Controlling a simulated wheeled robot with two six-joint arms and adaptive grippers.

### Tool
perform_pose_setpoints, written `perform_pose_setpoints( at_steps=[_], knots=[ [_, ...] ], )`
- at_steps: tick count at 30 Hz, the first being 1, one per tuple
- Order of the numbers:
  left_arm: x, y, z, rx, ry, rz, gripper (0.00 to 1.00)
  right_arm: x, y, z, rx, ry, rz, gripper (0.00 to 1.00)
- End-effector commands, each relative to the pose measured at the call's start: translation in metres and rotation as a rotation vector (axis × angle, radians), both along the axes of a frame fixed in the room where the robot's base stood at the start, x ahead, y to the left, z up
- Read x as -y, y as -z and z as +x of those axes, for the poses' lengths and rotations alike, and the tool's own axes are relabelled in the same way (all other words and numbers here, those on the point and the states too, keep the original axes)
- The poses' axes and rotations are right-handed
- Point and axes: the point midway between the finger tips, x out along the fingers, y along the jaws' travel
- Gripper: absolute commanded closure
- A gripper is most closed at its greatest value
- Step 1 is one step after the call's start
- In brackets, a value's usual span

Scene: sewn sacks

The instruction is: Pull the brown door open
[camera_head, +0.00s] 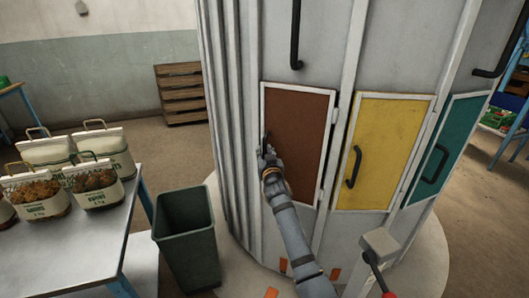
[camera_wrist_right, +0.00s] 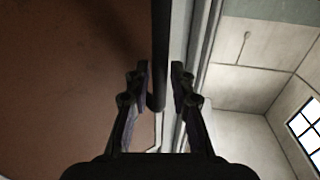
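The brown door (camera_head: 298,135) has a white frame and sits in the grey round cabinet, with hinges on its right side. It looks shut. Its dark upright handle (camera_head: 266,142) is at the left edge, mostly hidden by my right gripper (camera_head: 267,152). In the right wrist view, the black handle bar (camera_wrist_right: 160,45) runs between the two fingers of my right gripper (camera_wrist_right: 160,80). The fingers are apart, with a visible gap on the right side of the bar. The brown door surface (camera_wrist_right: 75,80) fills the left of that view. My left gripper is not in view.
A yellow door (camera_head: 385,140) and a teal door (camera_head: 450,140) are to the right. A grey block with a red-tipped lever (camera_head: 379,243) is below them. A dark green bin (camera_head: 187,240) and a table (camera_head: 80,250) with several sacks stand left.

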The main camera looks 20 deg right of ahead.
Motion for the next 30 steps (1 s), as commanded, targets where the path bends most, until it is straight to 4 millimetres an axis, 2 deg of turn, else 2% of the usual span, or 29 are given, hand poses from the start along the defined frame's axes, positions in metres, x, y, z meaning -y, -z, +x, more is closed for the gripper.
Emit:
perform_pose_setpoints(
  at_steps=[3,11,16,17,30],
  knots=[
    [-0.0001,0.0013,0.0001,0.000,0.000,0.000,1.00,0.0016,0.0000,0.0077,0.000,0.001,-0.001,0.77],
    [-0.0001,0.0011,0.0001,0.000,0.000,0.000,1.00,0.0016,0.0000,0.0090,-0.001,0.000,0.000,0.77],
    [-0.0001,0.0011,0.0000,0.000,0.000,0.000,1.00,0.0015,0.0001,0.0088,-0.001,0.000,0.000,0.99],
    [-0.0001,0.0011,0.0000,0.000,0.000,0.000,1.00,0.0015,0.0001,0.0088,-0.001,0.000,0.000,1.00],
    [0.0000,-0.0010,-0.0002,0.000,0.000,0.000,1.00,0.0022,-0.0002,0.0082,-0.002,-0.001,-0.001,1.00]
  ],
)
